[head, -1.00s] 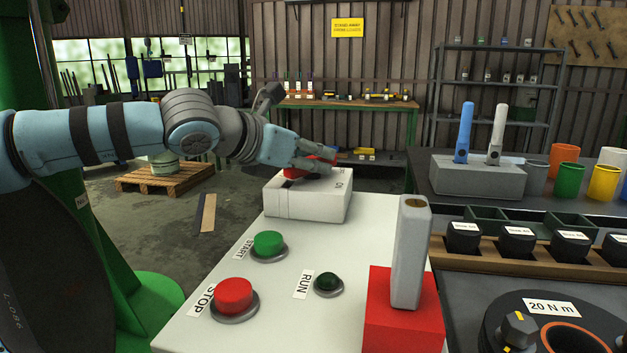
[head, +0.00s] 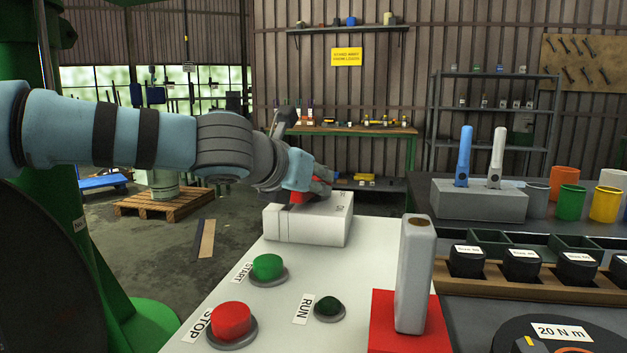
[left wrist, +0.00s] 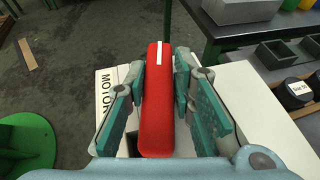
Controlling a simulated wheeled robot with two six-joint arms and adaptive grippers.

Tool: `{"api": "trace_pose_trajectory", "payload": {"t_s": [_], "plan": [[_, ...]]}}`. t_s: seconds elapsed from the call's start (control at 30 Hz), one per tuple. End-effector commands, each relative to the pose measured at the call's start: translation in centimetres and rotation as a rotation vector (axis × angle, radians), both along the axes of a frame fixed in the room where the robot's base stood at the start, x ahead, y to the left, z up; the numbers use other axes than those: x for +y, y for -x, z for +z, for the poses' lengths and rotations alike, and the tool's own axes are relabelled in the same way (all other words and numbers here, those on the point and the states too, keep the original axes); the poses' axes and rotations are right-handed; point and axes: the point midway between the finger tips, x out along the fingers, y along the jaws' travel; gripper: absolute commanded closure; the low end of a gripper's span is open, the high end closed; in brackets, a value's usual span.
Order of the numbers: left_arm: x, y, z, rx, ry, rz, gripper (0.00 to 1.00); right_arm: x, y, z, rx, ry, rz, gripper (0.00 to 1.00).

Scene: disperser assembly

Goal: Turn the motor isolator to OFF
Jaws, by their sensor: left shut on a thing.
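The motor isolator is a white box (head: 308,223) at the far end of the pale control panel (head: 250,318). Its red handle (head: 300,197) is on top, partly hidden by my left gripper (head: 318,178) in the head view. In the left wrist view the red handle (left wrist: 157,110), with a white stripe at its far end, lies lengthwise between the teal fingers of my left gripper (left wrist: 162,72). The gripper is shut on the handle. A "MOTOR" label shows left of it; the ON and OFF marks are not readable. My right gripper is not in view.
On the panel are a green START button (head: 268,266), a red STOP button (head: 231,321) and a dark RUN lamp (head: 328,307). A tall grey handle (head: 414,275) stands on a red block at the right. A bench with cups and black sockets (head: 521,264) lies beyond.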

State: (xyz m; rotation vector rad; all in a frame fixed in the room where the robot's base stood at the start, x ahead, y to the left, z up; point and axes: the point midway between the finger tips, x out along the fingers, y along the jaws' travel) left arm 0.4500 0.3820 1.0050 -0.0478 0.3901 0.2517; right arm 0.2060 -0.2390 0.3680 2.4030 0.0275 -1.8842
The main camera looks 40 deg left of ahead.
Motion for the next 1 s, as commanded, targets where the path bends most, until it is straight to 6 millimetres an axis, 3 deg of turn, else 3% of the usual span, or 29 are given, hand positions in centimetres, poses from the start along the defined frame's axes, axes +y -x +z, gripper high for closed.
{"api": "trace_pose_trajectory", "payload": {"t_s": [0.03, 0.13, 0.47, 0.8, 1.0], "plan": [[-0.1, 0.0, -0.4, 0.009, 0.003, -0.002, 0.74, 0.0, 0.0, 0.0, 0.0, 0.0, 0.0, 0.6], [-0.1, 0.0, -0.4, 0.008, 0.003, -0.002, 0.58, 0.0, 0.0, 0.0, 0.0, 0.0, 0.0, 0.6], [-0.1, 0.3, 0.0, 0.002, 0.002, -0.001, 0.58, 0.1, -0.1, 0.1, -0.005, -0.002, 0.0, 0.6], [-1.6, 6.1, 2.5, 0.002, 0.002, -0.001, 0.58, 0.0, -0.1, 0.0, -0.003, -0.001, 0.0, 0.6], [-1.8, 6.8, 2.7, 0.006, 0.002, -0.001, 0.58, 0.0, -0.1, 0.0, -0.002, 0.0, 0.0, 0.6]]}}
